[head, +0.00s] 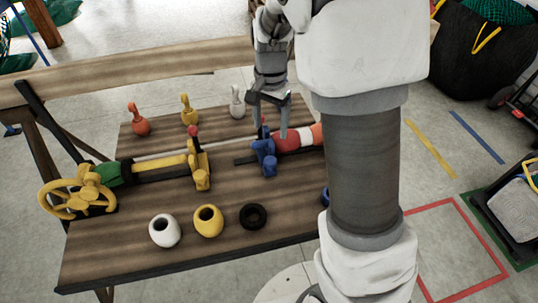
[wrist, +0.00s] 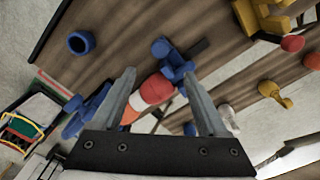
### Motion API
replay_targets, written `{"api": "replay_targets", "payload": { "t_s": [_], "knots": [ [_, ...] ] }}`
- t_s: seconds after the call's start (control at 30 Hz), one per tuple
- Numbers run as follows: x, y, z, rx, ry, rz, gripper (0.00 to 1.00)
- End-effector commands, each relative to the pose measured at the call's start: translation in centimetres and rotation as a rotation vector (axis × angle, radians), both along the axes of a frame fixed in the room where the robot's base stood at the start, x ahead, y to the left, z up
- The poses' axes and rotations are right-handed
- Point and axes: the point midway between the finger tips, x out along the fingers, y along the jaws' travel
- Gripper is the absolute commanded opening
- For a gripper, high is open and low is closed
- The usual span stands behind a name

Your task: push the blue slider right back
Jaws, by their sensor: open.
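The blue slider (head: 265,157) sits on the dark rail of the wooden bench, right of the yellow slider (head: 200,165). In the wrist view the blue slider (wrist: 172,62) shows just beyond and between my fingertips. My gripper (head: 268,118) is open and points down above and slightly behind the slider; it also shows in the wrist view (wrist: 157,78). I cannot tell whether a finger touches the slider. A red and white piece (head: 298,137) lies right of the slider, partly hidden by my arm. In the wrist view it shows between the fingers.
A yellow handwheel (head: 77,192) stands at the bench's left end. White (head: 165,230), yellow (head: 208,221) and black (head: 253,216) ring-like pieces stand along the front. Red (head: 138,124), yellow (head: 188,112) and white (head: 237,104) knobbed pieces stand along the back.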

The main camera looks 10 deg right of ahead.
Motion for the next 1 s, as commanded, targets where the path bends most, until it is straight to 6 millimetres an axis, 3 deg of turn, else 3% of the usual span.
{"api": "replay_targets", "payload": {
  "t_s": [0.03,0.2,0.5,0.7,1.0],
  "knots": [
    [-0.2,0.0,-1.6,-0.001,0.006,-0.001,0.77],
    [-0.2,0.0,-5.3,-0.001,0.006,-0.001,0.77],
    [-0.1,0.0,-10.9,0.000,0.004,0.001,0.77],
    [-0.1,0.0,-12.6,0.000,0.001,0.000,0.77],
    [0.0,0.0,-12.8,0.000,0.000,0.001,0.77]
  ]
}}
